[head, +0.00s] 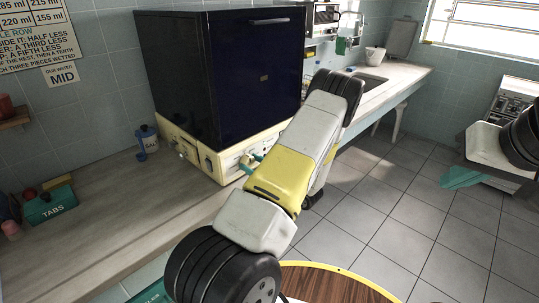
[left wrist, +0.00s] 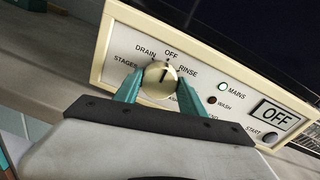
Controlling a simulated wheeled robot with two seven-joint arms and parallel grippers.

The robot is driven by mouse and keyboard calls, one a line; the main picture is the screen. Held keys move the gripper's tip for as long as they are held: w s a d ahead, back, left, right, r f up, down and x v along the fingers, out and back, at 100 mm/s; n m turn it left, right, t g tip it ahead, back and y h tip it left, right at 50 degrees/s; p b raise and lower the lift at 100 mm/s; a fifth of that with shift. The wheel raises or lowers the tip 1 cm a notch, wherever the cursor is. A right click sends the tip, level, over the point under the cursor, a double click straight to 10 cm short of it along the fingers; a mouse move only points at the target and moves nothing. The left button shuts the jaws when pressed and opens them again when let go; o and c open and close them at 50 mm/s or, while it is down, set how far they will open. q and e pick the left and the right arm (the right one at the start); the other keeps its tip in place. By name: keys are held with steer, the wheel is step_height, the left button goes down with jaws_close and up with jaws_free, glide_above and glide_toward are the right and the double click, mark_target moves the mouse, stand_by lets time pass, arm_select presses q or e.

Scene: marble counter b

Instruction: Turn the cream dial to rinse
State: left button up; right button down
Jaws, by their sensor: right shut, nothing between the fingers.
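The cream dial (left wrist: 160,78) sits on the cream control panel (left wrist: 110,45) of the dark machine, ringed by printed words. In the left wrist view its dark mark points up towards OFF, with RINSE just to the right and DRAIN to the left. My left gripper (left wrist: 160,82) has its teal fingers on both sides of the dial, seemingly touching it; the left gripper also shows in the head view (head: 250,161), at the panel. My right gripper (head: 466,176) is shut and empty, far right over the floor.
The dark blue machine (head: 255,75) stands on the counter (head: 110,215). A blue salt bottle (head: 147,142) stands to its left, and a green TABS box (head: 50,205) further left. A round wooden table top (head: 335,285) is at the bottom. Tiled floor is open to the right.

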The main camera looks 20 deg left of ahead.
arm_select(q)
steer(key=shift+c, duration=1)
steer(key=shift+m, duration=0.4)
steer(key=m, duration=0.3)
steer(key=shift+m, duration=0.3)
steer(key=m, duration=0.4)
steer(key=shift+m, duration=0.3)
steer(key=o, duration=1.4)
steer(key=shift+c, duration=0.2)
